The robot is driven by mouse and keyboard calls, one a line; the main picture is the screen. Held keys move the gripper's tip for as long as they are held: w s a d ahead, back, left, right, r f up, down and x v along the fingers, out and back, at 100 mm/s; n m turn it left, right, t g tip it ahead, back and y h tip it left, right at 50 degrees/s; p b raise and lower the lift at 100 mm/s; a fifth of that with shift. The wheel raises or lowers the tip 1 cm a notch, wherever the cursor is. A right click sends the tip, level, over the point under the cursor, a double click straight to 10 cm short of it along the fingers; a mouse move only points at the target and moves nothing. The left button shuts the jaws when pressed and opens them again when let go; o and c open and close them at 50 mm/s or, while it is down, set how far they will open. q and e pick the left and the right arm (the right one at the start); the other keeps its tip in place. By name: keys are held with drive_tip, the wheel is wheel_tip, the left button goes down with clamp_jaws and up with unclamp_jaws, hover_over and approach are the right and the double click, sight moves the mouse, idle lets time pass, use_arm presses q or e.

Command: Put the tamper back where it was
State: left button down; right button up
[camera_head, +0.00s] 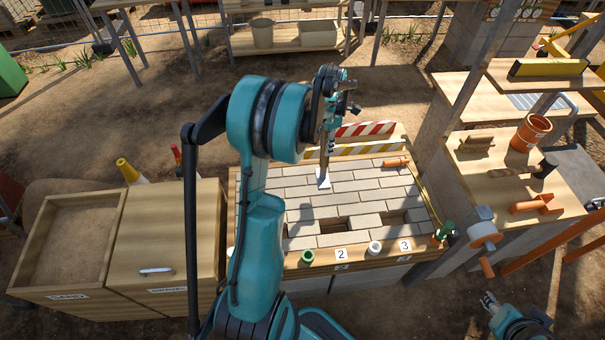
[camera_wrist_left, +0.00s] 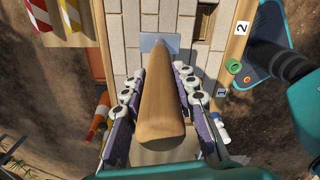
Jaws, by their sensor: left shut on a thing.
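My left gripper (camera_head: 329,108) is shut on the tamper and holds it upright over the paving bed (camera_head: 290,182). In the left wrist view, the tamper's thick wooden handle (camera_wrist_left: 158,112) runs between the fingers (camera_wrist_left: 157,72). Its flat pale metal foot (camera_wrist_left: 152,43) points at the grey paving bricks. The foot also shows in the head view (camera_head: 323,180); I cannot tell whether it touches the bricks. My right gripper (camera_head: 491,301) is low at the right, away from the bench, too small to read.
The bed has open gaps near its front edge, by labels 2 and 3. Striped barriers (camera_head: 365,129) stand behind it. A wooden sand and gravel box (camera_head: 165,235) stands left. Shelves at right hold an orange pot (camera_head: 530,133) and tools. A green ring (camera_head: 307,256) sits on the front rim.

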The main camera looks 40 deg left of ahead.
use_arm(q)
drive_tip(key=s+a+f+b, duration=0.3)
drive_tip(key=a+f+b, duration=0.1)
drive_tip(key=a+f, duration=0.6)
drive_tip(key=shift+a+f, duration=0.4)
drive_tip(key=shift+a, duration=0.15)
drive_tip(key=shift+f, duration=0.15)
drive_tip(key=c, duration=1.4)
unclamp_jaws()
drive_tip(key=shift+o, duration=1)
